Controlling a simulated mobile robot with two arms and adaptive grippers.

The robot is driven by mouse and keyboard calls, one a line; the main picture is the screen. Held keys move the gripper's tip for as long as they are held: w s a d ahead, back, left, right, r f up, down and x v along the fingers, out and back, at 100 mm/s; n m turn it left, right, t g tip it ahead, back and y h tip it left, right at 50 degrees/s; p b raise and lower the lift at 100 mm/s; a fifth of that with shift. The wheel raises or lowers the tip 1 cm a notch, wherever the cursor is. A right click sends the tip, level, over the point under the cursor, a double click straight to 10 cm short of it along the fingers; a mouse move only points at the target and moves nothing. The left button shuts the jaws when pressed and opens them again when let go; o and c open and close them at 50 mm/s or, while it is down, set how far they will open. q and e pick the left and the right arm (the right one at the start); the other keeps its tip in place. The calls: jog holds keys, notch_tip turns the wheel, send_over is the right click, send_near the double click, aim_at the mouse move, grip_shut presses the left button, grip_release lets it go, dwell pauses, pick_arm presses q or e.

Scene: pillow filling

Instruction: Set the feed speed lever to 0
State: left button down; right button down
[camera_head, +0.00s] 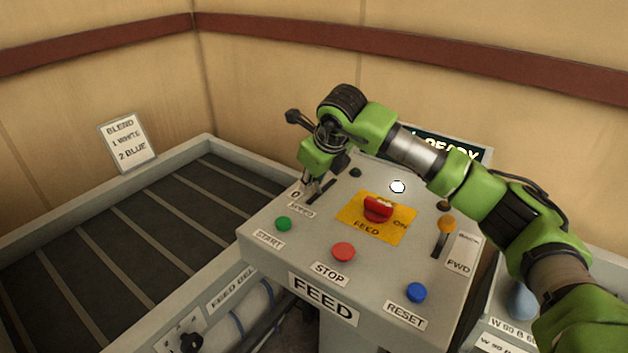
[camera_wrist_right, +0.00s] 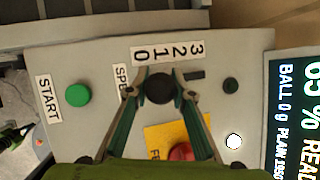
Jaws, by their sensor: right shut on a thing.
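The feed speed lever shows its round black knob (camera_wrist_right: 160,89) in the right wrist view, beside the white scale label (camera_wrist_right: 168,51) marked 0 to 3. The knob appears near the 0 and 1 end, but its raised height makes the exact mark hard to tell. My right gripper (camera_wrist_right: 161,90) is shut on the knob, one finger on each side. In the head view my right gripper (camera_head: 309,188) is at the left end of the lever slot (camera_head: 322,189), by the visible 0, and covers most of the lever and scale. My left gripper is not in view.
The FEED panel carries a green START button (camera_head: 283,224), red STOP button (camera_head: 343,252), blue RESET button (camera_head: 416,292), red rotary switch (camera_head: 378,209) and orange-knobbed lever (camera_head: 446,225). A conveyor (camera_head: 95,230) lies left. My right arm crosses over the panel's right side.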

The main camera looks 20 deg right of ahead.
jog(key=shift+s+a+f, duration=0.35)
jog(key=shift+a+f, duration=0.05)
jog(key=shift+f, duration=0.15)
dwell(0.4)
jog(key=c, duration=1.7)
grip_release()
jog(key=shift+r, duration=0.1)
jog(key=shift+w+r, duration=0.1)
jog(key=shift+r, duration=0.05)
jog(key=shift+d+r, duration=0.1)
jog(key=shift+r, duration=0.1)
jog(key=v, duration=1.1)
jog(key=shift+r, duration=0.3)
